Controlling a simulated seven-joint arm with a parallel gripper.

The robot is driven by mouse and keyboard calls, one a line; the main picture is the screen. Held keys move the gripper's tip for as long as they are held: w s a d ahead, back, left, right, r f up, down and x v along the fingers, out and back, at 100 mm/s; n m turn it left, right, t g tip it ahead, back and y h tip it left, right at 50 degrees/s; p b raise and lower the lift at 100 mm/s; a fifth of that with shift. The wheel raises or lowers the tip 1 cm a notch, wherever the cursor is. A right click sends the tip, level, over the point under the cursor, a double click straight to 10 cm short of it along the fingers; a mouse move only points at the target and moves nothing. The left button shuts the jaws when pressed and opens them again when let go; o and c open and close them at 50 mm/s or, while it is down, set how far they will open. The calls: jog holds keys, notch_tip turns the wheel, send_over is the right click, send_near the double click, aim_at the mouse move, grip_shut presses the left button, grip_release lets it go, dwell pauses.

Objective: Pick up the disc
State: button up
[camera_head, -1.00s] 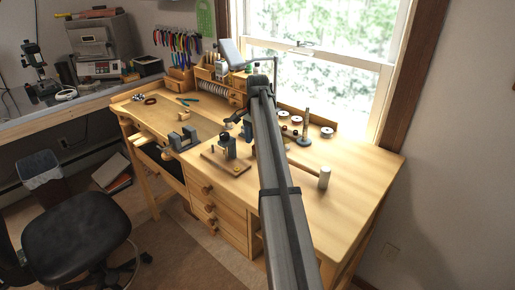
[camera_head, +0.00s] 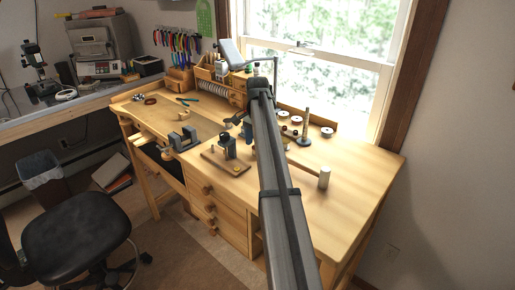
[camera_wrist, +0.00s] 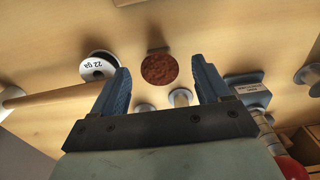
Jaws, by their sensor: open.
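The disc (camera_wrist: 160,69), reddish-brown, round and rough-textured, lies on the wooden bench top in the wrist view. It shows between and just beyond the fingertips of my gripper (camera_wrist: 160,75). The two blue-grey fingers are spread wide with nothing between them. I cannot tell how far the fingertips are from the bench. In the head view I cannot make out the disc. My arm covers that part of the bench.
A spool marked 22 ga (camera_wrist: 99,66) is close to the left finger. A metal block (camera_wrist: 248,88) is by the right finger. A vise (camera_head: 184,138) is left.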

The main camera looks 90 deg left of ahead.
jog(key=shift+c, duration=0.3)
jog(key=c, duration=1.1)
jog(key=shift+o, duration=0.2)
jog(key=shift+r, duration=0.2)
